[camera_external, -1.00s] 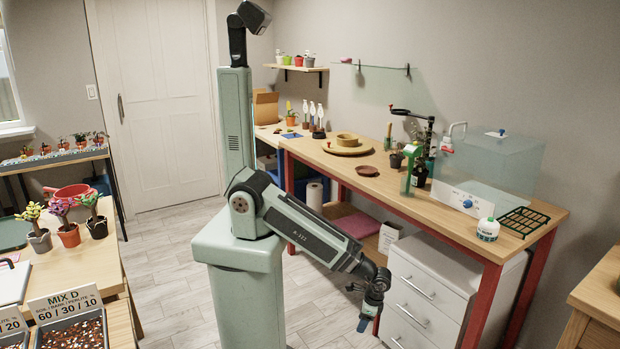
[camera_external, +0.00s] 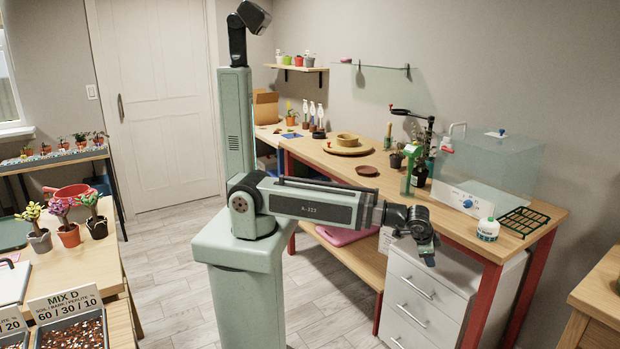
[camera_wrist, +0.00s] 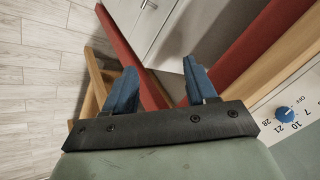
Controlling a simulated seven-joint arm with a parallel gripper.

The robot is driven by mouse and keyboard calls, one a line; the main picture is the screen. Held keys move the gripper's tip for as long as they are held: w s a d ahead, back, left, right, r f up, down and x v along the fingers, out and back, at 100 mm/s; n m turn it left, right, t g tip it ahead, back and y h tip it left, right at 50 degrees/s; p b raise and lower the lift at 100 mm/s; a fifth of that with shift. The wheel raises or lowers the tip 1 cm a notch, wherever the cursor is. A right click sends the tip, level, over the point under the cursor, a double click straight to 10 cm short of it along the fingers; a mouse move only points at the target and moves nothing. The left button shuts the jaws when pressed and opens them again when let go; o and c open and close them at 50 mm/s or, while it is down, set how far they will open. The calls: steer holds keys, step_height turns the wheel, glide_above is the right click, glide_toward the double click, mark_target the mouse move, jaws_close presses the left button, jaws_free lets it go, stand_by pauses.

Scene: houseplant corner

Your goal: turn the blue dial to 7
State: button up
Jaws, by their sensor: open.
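The blue dial (camera_external: 467,203) is a small round knob on the white front panel of a clear tank on the wooden bench. In the wrist view the blue dial (camera_wrist: 285,115) is at the right edge, with printed numbers such as 7, 10, 21 and 28 and the word OFF around it. Its exact setting is too small to tell. My gripper (camera_external: 429,256) hangs in front of the bench, left of and lower than the dial, apart from it. In the wrist view my gripper (camera_wrist: 160,88) has its two blue fingers spread, with nothing between them.
The bench (camera_external: 398,192) has a red frame, with a white drawer unit (camera_external: 425,295) below. A white bottle (camera_external: 488,229) and a dark green grid tray (camera_external: 524,221) stand close right of the panel. A green stand (camera_external: 411,168) and pots are to its left.

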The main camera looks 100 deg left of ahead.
mark_target(466, 204)
steer(key=shift+w+a+r+n+t+y, duration=1.2)
steer(key=shift+a+r+y, duration=0.55)
steer(key=shift+r, duration=2.15)
steer(key=shift+w+a+r+n+t+y, duration=0.9)
steer(key=shift+w+a+r+n+y, duration=0.8)
steer(key=shift+r, duration=2.15)
steer(key=shift+h, duration=0.25)
steer(key=x, duration=1.3)
steer(key=shift+s+a+f, duration=0.1)
steer(key=shift+a, duration=0.25)
steer(key=c, duration=1)
